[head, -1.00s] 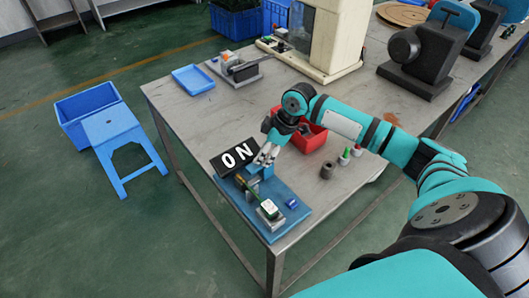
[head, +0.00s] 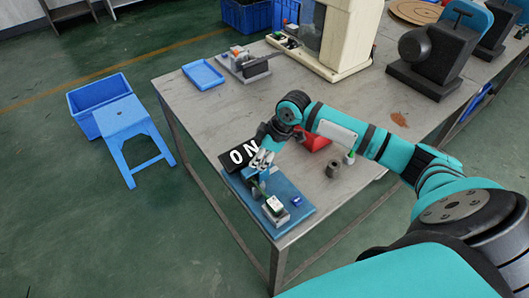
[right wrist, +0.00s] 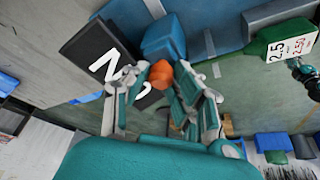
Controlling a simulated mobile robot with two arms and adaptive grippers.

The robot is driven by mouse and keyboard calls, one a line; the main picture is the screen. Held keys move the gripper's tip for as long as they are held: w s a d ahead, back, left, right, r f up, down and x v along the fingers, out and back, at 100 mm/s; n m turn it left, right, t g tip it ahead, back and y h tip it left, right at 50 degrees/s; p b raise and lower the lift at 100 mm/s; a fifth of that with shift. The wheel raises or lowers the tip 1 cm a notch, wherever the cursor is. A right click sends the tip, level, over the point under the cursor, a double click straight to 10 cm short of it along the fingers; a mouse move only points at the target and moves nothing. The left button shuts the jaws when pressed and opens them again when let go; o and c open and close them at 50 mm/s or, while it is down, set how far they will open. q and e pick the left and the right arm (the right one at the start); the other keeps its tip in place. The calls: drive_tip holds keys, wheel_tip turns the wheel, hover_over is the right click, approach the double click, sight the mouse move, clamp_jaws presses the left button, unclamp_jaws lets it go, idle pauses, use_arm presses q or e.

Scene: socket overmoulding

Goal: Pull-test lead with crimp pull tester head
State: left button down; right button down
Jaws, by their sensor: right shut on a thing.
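My right gripper (head: 262,164) is low over the near end of the table, beside the black ON sign (head: 235,160). In the right wrist view the gripper (right wrist: 163,77) is shut on a small orange part (right wrist: 161,73), mostly hidden between the fingers. A blue block (right wrist: 163,38) stands just beyond the fingers. I cannot make out the lead. My left gripper is out of view.
A small blue part (head: 297,201) lies on the board. A red bin (head: 313,142), a grey cylinder (head: 332,169) and a green-topped bottle (head: 349,158) stand near my right arm. A blue tray (head: 203,74) is farther back. A blue stool (head: 122,117) stands on the floor.

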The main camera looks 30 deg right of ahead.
drive_tip(key=shift+s+a+f, duration=0.1)
drive_tip(key=shift+a, duration=0.15)
drive_tip(key=c, duration=1.4)
unclamp_jaws()
drive_tip(key=o, duration=0.3)
drive_tip(key=shift+a, duration=0.15)
drive_tip(key=shift+d+r, duration=0.2)
drive_tip(key=v, duration=1.1)
drive_tip(key=shift+r, duration=0.3)
drive_tip(key=shift+s+f, duration=0.1)
drive_tip(key=shift+s, duration=0.05)
